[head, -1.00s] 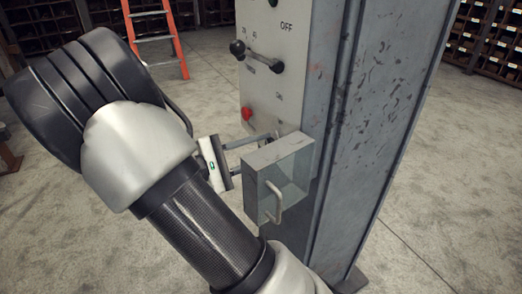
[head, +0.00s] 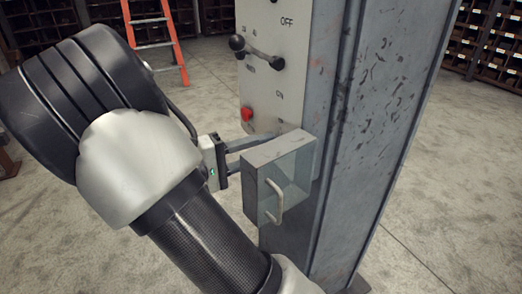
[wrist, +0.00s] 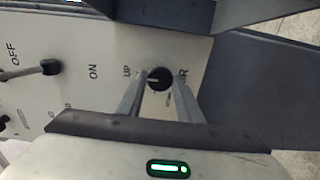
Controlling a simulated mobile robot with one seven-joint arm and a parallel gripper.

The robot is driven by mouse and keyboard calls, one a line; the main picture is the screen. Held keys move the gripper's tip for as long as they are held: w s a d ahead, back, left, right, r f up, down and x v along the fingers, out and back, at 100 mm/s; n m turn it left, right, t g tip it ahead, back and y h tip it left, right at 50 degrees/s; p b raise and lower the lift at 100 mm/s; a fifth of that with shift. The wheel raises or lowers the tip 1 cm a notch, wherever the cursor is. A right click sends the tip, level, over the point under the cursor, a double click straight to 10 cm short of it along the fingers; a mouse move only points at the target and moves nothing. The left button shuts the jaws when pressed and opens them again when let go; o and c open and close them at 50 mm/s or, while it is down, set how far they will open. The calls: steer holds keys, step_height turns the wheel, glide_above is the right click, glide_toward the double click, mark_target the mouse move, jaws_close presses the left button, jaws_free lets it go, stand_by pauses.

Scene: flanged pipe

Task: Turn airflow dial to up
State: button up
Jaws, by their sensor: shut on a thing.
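The airflow dial (wrist: 160,79) is a small round black knob on the grey panel in the wrist view. An "UP" label (wrist: 127,70) is printed just left of it, and a pale mark shows on its left part. My gripper (wrist: 159,88) has one finger on each side of the dial and is shut on it. In the head view my gripper (head: 252,146) reaches right to the lower panel, beside the clear-fronted box. The dial and the fingertips are hidden there.
The clear-fronted box (head: 283,178) with a handle juts out right beside my fingers. Above on the panel (head: 258,96) are a lever (head: 262,55) with black knobs and a red button (head: 246,115). A grey column (head: 385,120) stands at the right.

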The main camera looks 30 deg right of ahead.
stand_by(0.4)
steer(key=o, duration=1)
steer(key=shift+o, duration=0.2)
steer(key=shift+a, duration=0.15)
steer(key=a+p, duration=0.2)
steer(key=a, duration=1.5)
steer(key=shift+s, duration=0.3)
steer(key=shift+a, duration=0.1)
